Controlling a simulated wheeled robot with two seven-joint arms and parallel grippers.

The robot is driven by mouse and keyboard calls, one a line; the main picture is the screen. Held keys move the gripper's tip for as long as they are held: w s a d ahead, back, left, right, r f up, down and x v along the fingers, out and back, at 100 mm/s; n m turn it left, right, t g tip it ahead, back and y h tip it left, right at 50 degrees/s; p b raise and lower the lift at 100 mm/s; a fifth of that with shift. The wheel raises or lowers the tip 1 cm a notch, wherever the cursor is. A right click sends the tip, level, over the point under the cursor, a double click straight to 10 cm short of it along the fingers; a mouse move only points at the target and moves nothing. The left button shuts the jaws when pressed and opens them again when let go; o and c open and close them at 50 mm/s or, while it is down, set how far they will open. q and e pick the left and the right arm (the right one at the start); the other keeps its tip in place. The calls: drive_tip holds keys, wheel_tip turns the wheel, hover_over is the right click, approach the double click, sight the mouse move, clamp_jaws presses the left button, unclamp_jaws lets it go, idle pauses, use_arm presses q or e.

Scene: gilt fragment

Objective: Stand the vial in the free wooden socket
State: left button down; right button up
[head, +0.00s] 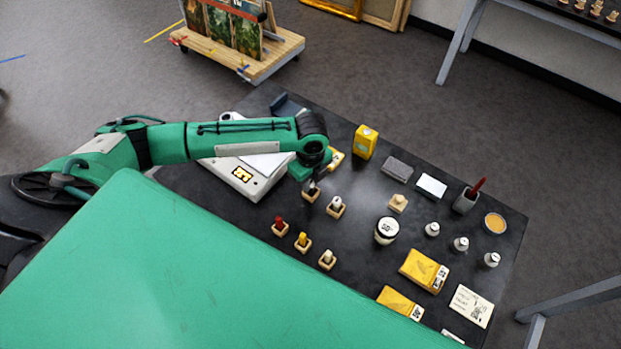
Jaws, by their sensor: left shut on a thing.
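My left gripper (310,181) reaches in from the left over the dark table and is shut on a small dark thing, likely the vial (313,188), mostly hidden by the fingers. Right below it is a wooden socket (310,196). I cannot tell whether the vial is inside this socket or just above it. Other wooden sockets nearby hold vials: one with a red vial (279,222), one with a yellow vial (303,239), one with a pale vial (327,256) and one with a white-topped vial (337,203). My right gripper is not in view.
A white scale (252,183) stands left of the gripper. A yellow box (365,142), a white-lidded jar (387,231), several small white bottles (461,244) and yellow packets (424,270) occupy the table's right side. My green body hides the near edge.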

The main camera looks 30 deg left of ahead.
use_arm(q)
drive_tip(key=shift+f, duration=0.25)
drive_tip(key=c, duration=1.3)
unclamp_jaws()
drive_tip(key=shift+f, duration=0.1)
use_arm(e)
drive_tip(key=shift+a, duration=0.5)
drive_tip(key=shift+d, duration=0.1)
use_arm(q)
drive_tip(key=shift+r, duration=0.4)
wheel_tip(320, 180, up, 12)
drive_tip(key=b, duration=0.3)
drive_tip(key=shift+f, duration=0.25)
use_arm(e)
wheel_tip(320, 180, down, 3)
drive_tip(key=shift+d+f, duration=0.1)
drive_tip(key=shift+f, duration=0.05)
